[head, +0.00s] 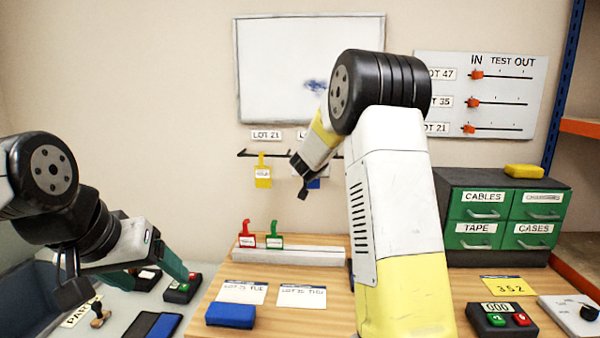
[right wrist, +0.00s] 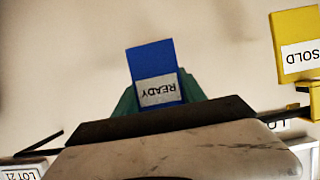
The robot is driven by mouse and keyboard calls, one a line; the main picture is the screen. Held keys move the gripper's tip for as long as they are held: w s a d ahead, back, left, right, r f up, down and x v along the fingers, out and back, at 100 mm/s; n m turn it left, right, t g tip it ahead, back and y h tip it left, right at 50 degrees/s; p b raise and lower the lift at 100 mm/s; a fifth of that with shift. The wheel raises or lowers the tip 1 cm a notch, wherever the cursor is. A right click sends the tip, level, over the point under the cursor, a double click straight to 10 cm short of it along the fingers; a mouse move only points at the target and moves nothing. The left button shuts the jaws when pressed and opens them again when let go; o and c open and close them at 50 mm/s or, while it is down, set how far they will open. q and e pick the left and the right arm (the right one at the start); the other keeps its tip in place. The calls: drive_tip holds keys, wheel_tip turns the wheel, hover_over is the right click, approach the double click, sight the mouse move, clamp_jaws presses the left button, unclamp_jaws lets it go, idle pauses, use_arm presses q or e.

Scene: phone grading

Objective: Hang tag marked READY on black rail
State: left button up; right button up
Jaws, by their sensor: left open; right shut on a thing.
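The blue tag with a white READY label (right wrist: 152,62) is gripped between the greenish fingers of my right gripper (right wrist: 158,98), upside down in the right wrist view. In the head view a bit of the blue tag (head: 314,184) shows below my right arm's end, at the wall rail. The black rail (head: 247,154) is partly hidden behind that arm; its ends also show in the right wrist view (right wrist: 36,145). I cannot tell whether the tag's hook touches the rail. My left gripper (head: 148,272) is open and empty at lower left.
A yellow SOLD tag (right wrist: 296,40) hangs on the rail, left of my right arm in the head view (head: 263,178). Red (head: 246,236) and green (head: 274,238) tags stand in a pale holder (head: 315,256). A whiteboard (head: 270,60) is above the rail.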

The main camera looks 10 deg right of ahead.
drive_tip(key=o, duration=1.4)
drive_tip(key=s+a+r+n+y, duration=0.1)
drive_tip(key=s+a+r+y, duration=0.15)
drive_tip(key=s, duration=0.55)
drive_tip(key=s+a+r+n+g+y, duration=0.1)
drive_tip(key=s+a+r+y, duration=0.2)
drive_tip(key=s, duration=0.4)
drive_tip(key=s+a+r+n+y, duration=0.1)
drive_tip(key=s+a+r+y, duration=0.1)
drive_tip(key=s+a, duration=0.45)
drive_tip(key=s+d+f+g, duration=0.1)
drive_tip(key=s+f+g, duration=0.1)
drive_tip(key=s, duration=0.6)
drive_tip(key=s+d+f+g+h, duration=0.1)
drive_tip(key=s+f, duration=0.2)
drive_tip(key=s, duration=0.6)
drive_tip(key=s+d+f+g, duration=0.1)
drive_tip(key=s+f+g, duration=0.1)
drive_tip(key=s, duration=0.6)
drive_tip(key=shift+s+d+f+n+g+h, duration=0.2)
drive_tip(key=shift+n+g+h, duration=0.1)
drive_tip(key=shift+n+h, duration=0.1)
